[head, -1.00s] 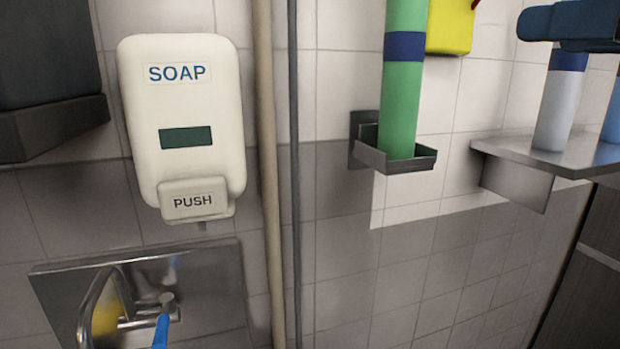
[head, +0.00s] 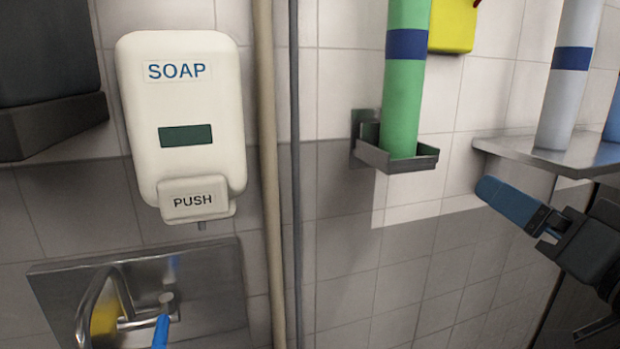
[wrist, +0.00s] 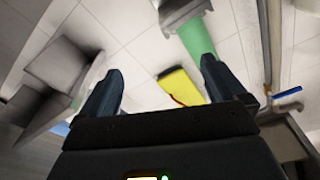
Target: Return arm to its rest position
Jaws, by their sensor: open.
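My gripper (wrist: 160,65) shows in the wrist view with its two dark fingers spread apart and nothing between them. In the head view, part of my arm reaches in from the right edge, with a blue finger (head: 512,205) pointing up and left. It is in front of the tiled wall, just below the metal shelf (head: 505,152). It looks apart from the shelf, though the depth between them is hard to tell. The rest of my arm is outside the head view.
A white soap dispenser (head: 183,105) hangs on the left above a metal basin (head: 205,290) with a tap. A green cylinder (head: 404,100) stands in a wall bracket (head: 400,160). A white cylinder (head: 565,105) stands on the shelf. A yellow object (head: 452,28) hangs at the top.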

